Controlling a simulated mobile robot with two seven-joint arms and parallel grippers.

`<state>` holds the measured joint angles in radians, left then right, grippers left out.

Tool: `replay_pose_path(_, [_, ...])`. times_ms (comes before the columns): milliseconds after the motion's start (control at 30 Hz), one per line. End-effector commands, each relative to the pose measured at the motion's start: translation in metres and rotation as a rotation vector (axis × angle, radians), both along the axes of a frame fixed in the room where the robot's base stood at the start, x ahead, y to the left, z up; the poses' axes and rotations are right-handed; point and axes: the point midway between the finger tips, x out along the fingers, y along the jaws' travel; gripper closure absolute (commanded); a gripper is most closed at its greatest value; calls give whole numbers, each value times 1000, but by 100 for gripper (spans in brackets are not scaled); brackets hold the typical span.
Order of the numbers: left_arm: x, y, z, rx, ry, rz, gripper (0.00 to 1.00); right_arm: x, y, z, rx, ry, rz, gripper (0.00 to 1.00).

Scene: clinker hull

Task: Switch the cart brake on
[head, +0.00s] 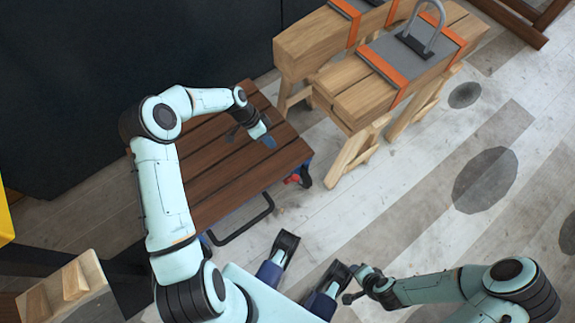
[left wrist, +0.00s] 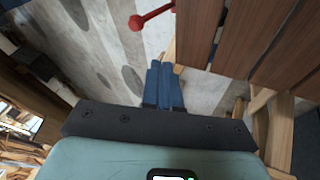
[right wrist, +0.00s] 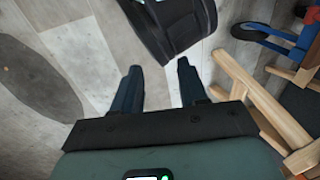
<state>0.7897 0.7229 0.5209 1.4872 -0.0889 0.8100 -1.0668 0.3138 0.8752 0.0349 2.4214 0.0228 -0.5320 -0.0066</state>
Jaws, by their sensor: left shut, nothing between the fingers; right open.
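The cart (head: 225,180) has a brown slatted wooden top and a black handle (head: 245,222) at its near end. A small red brake lever (head: 293,179) sticks out under the cart's right corner. In the left wrist view the red lever (left wrist: 150,18) has a round knob and shows beside the slats (left wrist: 235,45). My left gripper (head: 268,141) is over the right part of the cart top in the head view, shut and empty. Its fingertips (left wrist: 165,68) are apart from the lever. My right gripper (right wrist: 160,72) is open and empty, low above the floor.
Wooden trestles (head: 350,100) with beams, grey pads and orange strips stand right of the cart. A dark wall (head: 100,80) is behind it. A wooden block (head: 70,292) is at the lower left. Plank floor (head: 410,200) on the right is clear.

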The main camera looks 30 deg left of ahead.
Motion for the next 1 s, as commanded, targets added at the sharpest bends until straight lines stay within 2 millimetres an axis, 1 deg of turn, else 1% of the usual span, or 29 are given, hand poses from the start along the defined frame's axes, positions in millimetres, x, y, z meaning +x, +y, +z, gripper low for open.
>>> replay_pose_path(167, [1,-8,-13,-2,4,-1,100,3,-2,-4,-5,-9,-4,57])
replay_pose_path(267, [1,-16,-29,-5,5,-2,100,9,-5,-9,-11,-22,-10,57])
replay_pose_path(600, [8,-51,-92,-3,5,-1,100,34,-18,-27,-45,-88,-37,57])
replay_pose_path(800, [-6,-73,-100,0,2,-1,100,37,-19,-27,-48,-95,-40,57])
replay_pose_path(1000, [-11,-81,-103,0,2,1,100,38,-20,-27,-50,-100,-41,57])
